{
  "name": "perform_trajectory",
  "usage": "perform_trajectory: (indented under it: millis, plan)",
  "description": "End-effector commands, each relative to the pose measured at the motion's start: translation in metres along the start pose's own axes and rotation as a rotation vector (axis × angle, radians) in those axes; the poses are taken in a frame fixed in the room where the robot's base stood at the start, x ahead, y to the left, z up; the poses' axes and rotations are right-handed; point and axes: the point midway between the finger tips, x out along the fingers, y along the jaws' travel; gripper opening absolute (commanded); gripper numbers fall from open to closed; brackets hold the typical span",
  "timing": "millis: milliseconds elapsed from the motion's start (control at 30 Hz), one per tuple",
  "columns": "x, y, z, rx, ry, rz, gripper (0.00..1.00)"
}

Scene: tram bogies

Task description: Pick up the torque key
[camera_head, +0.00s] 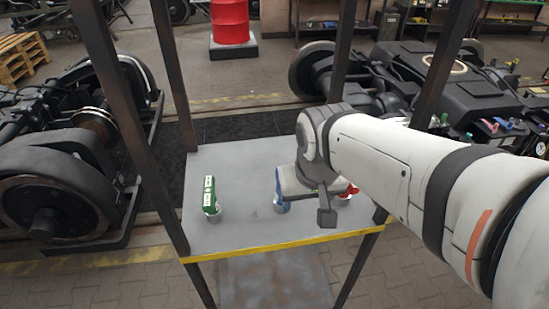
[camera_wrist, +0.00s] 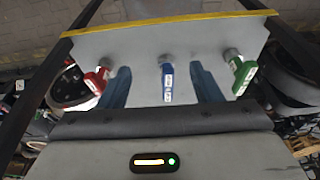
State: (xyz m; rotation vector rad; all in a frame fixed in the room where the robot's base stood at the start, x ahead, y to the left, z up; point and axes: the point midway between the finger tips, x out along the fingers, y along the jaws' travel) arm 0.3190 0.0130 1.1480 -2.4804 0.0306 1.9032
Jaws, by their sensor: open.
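Three similar tools stand in a row on a grey table (camera_head: 240,165), each with a coloured, white-labelled handle on a short metal end. One is green (camera_head: 210,194), one blue (camera_head: 281,204) and one red (camera_head: 350,190). The labels are too small to read, so I cannot tell which is the torque key. In the wrist view the red tool (camera_wrist: 97,80) is at left, the blue one (camera_wrist: 167,82) in the middle and the green one (camera_wrist: 243,74) at right. My gripper (camera_wrist: 161,69) is open, its blue-grey fingers either side of the blue tool in the picture; contact is not visible. My arm partly covers the red tool.
Dark posts (camera_head: 171,75) rise at the table's corners, and a yellow strip (camera_head: 285,245) marks one edge. Bogies stand at left (camera_head: 60,170) and back right (camera_head: 440,80). A red drum (camera_head: 229,22) stands behind. The table between the green and blue tools is clear.

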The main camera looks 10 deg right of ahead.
Motion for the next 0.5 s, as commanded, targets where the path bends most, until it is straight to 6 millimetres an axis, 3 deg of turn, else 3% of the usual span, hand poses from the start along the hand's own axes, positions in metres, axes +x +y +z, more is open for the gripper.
perform_trajectory:
  millis: [267, 500]
  plan:
    - [0.041, -0.004, -0.082, 0.022, -0.121, 0.001, 0.62]
    - [0.099, -0.003, -0.137, 0.049, -0.211, 0.005, 0.62]
